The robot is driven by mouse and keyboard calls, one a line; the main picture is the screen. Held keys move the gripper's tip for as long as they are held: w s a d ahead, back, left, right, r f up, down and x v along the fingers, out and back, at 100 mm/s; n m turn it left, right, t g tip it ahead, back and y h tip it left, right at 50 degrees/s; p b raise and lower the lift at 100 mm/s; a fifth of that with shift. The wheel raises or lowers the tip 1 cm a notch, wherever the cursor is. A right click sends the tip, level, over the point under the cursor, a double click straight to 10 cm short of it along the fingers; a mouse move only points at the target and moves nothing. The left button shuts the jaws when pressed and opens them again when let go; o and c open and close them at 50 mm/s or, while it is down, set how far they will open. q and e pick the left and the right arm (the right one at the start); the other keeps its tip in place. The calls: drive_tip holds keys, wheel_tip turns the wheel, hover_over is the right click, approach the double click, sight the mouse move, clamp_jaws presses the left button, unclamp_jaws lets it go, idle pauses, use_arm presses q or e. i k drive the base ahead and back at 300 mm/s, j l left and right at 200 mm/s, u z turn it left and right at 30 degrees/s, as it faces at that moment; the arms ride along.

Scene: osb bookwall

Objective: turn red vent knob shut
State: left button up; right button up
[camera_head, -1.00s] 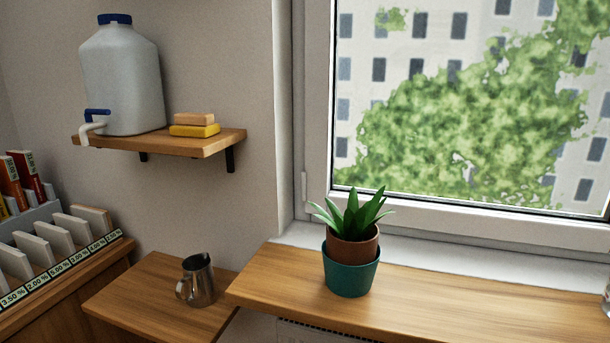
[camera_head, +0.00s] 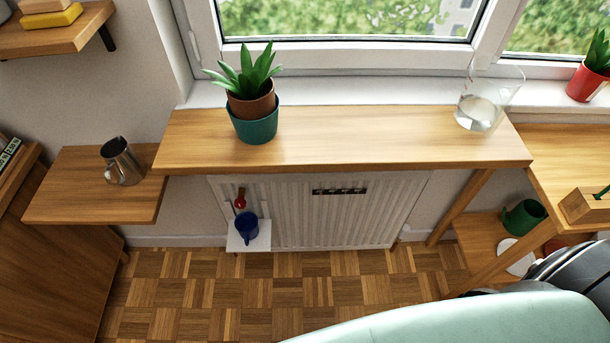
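A small red piece (camera_head: 240,198), which may be the red vent knob, shows at the front left of the white radiator (camera_head: 375,215), below the wooden window shelf. It sits just above a blue mug (camera_head: 246,226). It is too small to tell how it is turned. Neither of my grippers is in view.
The blue mug is on a small white ledge (camera_head: 236,241). A potted plant (camera_head: 256,132) and a glass pitcher (camera_head: 480,110) stand on the window shelf (camera_head: 360,140). A metal jug (camera_head: 122,165) stands on a lower shelf at left. The parquet floor (camera_head: 230,300) before the radiator looks clear.

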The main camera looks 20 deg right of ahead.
sight(240, 203)
drive_tip(key=k+j, duration=0.3)
drive_tip(key=k, duration=0.2)
drive_tip(key=k+j, duration=0.3)
drive_tip(key=k, duration=0.15)
